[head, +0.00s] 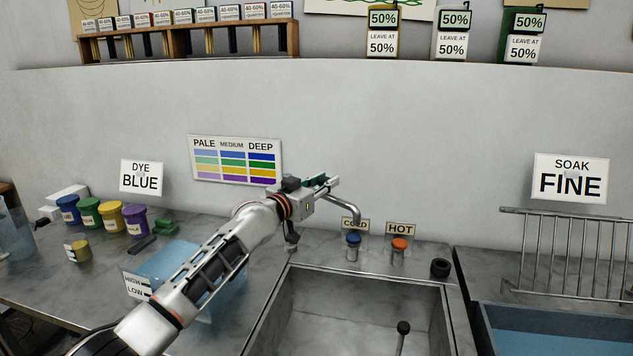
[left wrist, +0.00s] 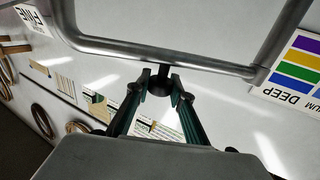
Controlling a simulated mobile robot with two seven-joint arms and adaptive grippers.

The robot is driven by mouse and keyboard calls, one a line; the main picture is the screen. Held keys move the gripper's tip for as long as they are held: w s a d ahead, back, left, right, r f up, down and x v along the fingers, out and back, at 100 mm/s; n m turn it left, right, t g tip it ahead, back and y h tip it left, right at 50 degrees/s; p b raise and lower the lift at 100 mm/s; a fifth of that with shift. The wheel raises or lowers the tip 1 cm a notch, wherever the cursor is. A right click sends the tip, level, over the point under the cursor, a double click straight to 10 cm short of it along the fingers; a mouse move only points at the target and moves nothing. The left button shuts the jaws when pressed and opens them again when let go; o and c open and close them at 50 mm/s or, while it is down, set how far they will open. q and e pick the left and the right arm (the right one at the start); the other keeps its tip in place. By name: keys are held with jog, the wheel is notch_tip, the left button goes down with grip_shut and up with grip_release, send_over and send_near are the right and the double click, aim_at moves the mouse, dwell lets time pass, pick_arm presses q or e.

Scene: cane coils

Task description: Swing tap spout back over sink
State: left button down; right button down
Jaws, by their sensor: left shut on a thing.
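The tap spout (head: 343,205) is a bent grey metal tube. It rises by the cold tap's blue knob (head: 353,239) and runs left behind my gripper. A downturned metal end shows below my arm near the sink's left rim; I cannot tell exactly what lies under it. My left gripper (head: 328,184) is at the spout above the back left of the sink (head: 335,290). In the left wrist view its green-black fingers (left wrist: 160,82) are shut on a small black knob (left wrist: 160,86) by the spout tube (left wrist: 165,55). My right gripper is not in view.
An orange hot knob (head: 399,245) stands right of the blue one. A black ring (head: 440,267) lies at the sink's back right. A black-topped rod (head: 403,328) stands in the sink. Dye pots (head: 110,217) and a blue tray (head: 165,262) are on the left counter.

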pick_arm(q)
jog(key=shift+r, duration=0.2)
dwell(0.5)
jog(key=c, duration=1.8)
grip_release()
jog(key=shift+o, duration=0.4)
jog(key=shift+w+d+f, duration=0.15)
jog(key=shift+s+a+f, duration=0.1)
jog(key=shift+s+a, duration=0.25)
jog(key=shift+s, duration=0.2)
jog(key=v, duration=1.1)
